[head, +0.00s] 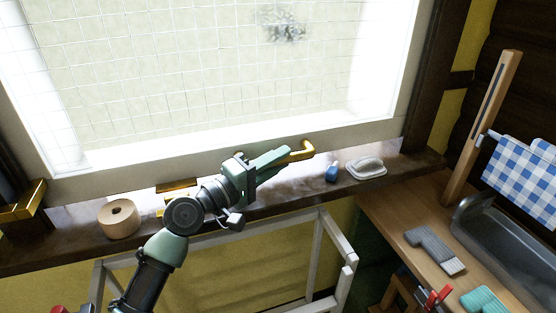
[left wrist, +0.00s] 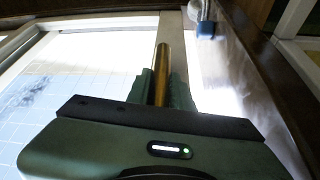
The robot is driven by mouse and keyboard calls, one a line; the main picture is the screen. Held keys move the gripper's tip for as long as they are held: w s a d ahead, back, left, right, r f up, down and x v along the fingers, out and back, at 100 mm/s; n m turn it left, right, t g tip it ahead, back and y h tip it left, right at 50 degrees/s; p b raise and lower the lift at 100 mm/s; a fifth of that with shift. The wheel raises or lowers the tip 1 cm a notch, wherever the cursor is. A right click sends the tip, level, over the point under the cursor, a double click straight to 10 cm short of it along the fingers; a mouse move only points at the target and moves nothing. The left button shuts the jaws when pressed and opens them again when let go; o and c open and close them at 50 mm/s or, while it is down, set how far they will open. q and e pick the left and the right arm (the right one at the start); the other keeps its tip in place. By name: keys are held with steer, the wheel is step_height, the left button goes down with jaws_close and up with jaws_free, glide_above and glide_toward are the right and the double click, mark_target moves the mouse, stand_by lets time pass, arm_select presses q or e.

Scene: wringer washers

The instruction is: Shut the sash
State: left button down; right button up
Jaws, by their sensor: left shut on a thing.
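The sash (head: 130,164) is a large window pane with a white frame, filling the top of the head view. A bright strip shows between its bottom rail and the dark sill (head: 75,250). My left gripper (head: 285,158) is at the bottom rail, shut on a brass handle (head: 303,151). In the left wrist view the brass handle (left wrist: 162,72) runs between the two green fingers of the left gripper (left wrist: 161,92). A second brass piece (head: 178,185) sits on the rail further left, partly hidden by my arm.
On the sill are a tan roll (head: 119,218), a small blue item (head: 331,172) and a white brush-like item (head: 366,168). A white rack (head: 346,265) stands below. At the right, a wooden counter holds a grey sink (head: 500,235), a checked cloth (head: 525,180) and a grey brush (head: 434,250).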

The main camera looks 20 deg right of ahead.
arm_select(q)
steer(key=shift+s+f, duration=0.1)
steer(key=shift+f, duration=0.2)
steer(key=c, duration=1.3)
jaws_free()
steer(key=shift+o, duration=0.2)
steer(key=shift+r, duration=0.15)
steer(key=b+v, duration=0.1)
steer(key=v, duration=0.6)
steer(key=shift+s+a, duration=0.15)
steer(key=shift+a, duration=0.2)
